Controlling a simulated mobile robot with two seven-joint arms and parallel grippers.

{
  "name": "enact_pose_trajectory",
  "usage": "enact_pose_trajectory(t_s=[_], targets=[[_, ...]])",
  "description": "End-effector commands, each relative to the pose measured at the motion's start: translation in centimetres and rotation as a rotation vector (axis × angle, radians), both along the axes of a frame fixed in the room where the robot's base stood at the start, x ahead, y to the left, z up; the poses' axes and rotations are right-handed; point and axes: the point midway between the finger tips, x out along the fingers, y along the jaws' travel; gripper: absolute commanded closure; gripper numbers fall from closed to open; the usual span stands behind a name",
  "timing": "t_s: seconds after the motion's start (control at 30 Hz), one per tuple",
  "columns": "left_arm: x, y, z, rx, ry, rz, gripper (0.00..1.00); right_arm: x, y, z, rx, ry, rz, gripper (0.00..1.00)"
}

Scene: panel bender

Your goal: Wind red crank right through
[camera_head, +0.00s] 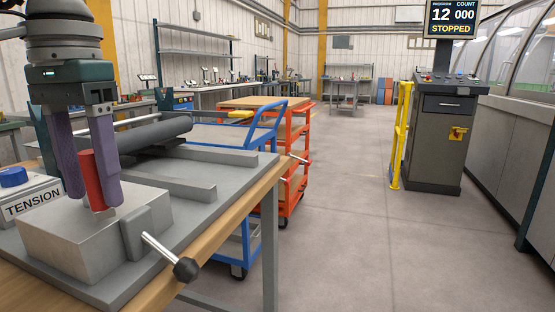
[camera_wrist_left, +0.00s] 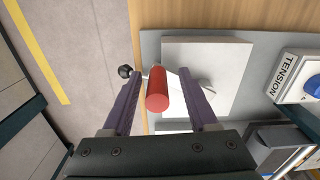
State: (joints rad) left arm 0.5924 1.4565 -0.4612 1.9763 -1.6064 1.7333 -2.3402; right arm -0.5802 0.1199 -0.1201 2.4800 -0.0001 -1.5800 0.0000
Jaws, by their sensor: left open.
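The red crank handle (camera_head: 90,178) stands upright on top of a pale grey block (camera_head: 75,245) at the left of the bench. My left gripper (camera_head: 93,200) points down over the block, its two purple fingers apart on either side of the handle. In the left wrist view the red handle (camera_wrist_left: 157,88) lies between the open fingers (camera_wrist_left: 162,75), with a visible gap to the right-hand finger. The gap to the left-hand finger is smaller. The handle's foot and crank arm are mostly hidden. My right gripper is not in view.
A lever with a black knob (camera_head: 186,268) sticks out from the block's front. A TENSION box (camera_head: 32,205) with a blue button is at left, and a dark roller (camera_head: 155,133) lies behind.

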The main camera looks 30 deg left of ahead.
Motion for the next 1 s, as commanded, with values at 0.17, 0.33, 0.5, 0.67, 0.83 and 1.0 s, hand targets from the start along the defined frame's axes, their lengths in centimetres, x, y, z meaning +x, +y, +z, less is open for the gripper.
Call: enact_pose_trajectory(t_s=[0.17,0.33,0.5,0.67,0.83,1.0], targets=[[0.0,0.0,0.3,-0.002,-0.002,-0.001,0.41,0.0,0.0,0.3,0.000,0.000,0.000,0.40],[0.0,0.0,1.9,-0.002,-0.002,-0.001,0.41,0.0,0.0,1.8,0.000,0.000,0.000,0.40],[0.1,0.0,5.0,-0.001,-0.003,-0.001,0.41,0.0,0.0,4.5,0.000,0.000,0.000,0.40],[0.0,0.0,8.1,0.000,-0.002,0.000,0.41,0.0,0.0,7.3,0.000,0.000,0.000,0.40],[0.0,0.0,10.0,-0.001,0.000,0.000,0.41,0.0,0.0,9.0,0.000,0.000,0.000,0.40],[0.0,0.0,10.0,-0.001,0.000,0.000,0.41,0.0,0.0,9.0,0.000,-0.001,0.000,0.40]])
